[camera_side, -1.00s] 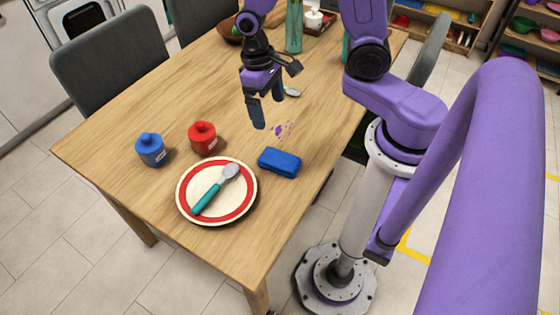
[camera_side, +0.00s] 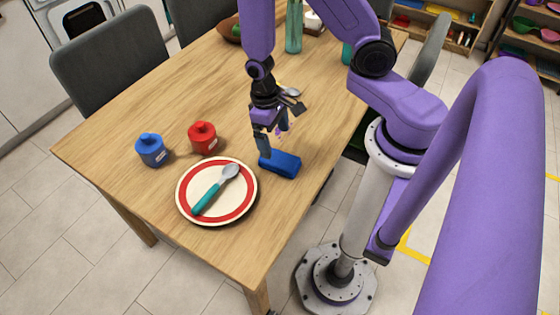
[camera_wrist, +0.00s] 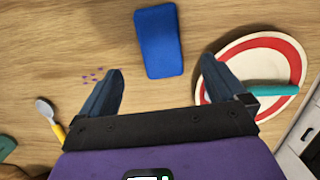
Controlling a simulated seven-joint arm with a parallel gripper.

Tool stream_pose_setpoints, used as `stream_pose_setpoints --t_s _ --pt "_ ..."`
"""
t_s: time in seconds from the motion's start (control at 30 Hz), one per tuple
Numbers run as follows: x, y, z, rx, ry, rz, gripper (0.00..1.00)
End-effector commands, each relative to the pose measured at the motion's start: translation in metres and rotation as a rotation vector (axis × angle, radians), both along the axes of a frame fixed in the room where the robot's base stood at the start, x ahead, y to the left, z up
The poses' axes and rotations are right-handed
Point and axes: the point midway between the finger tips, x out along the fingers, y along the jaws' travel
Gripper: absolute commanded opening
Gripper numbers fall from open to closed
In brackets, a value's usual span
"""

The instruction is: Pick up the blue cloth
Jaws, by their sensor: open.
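The blue cloth (camera_side: 283,164) is a thick, folded-looking block lying on the table between the plate and the near right edge. It also shows in the wrist view (camera_wrist: 158,41), ahead of the fingers and roughly centred between them. My gripper (camera_side: 272,144) is low over the table, just behind the cloth, with one finger overlapping the cloth's left end in the side view. In the wrist view my gripper (camera_wrist: 160,82) has its fingers wide apart with nothing between them. I cannot tell whether a finger touches the cloth.
A red-rimmed plate (camera_side: 184,191) with a teal-handled spoon (camera_side: 210,196) lies left of the cloth. Purple specks (camera_wrist: 93,76) mark the table. A yellow-handled spoon (camera_wrist: 46,112) shows in the wrist view.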

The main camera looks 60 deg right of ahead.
Motion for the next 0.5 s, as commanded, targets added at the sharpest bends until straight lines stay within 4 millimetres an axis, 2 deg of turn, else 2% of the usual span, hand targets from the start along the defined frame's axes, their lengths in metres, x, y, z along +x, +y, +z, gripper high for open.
stream_pose_setpoints --t_s 0.3,0.5 --pt "-0.003 -0.001 -0.019 0.000 0.001 0.000 0.98" --pt "-0.004 0.000 -0.025 0.000 -0.001 -0.001 0.98"
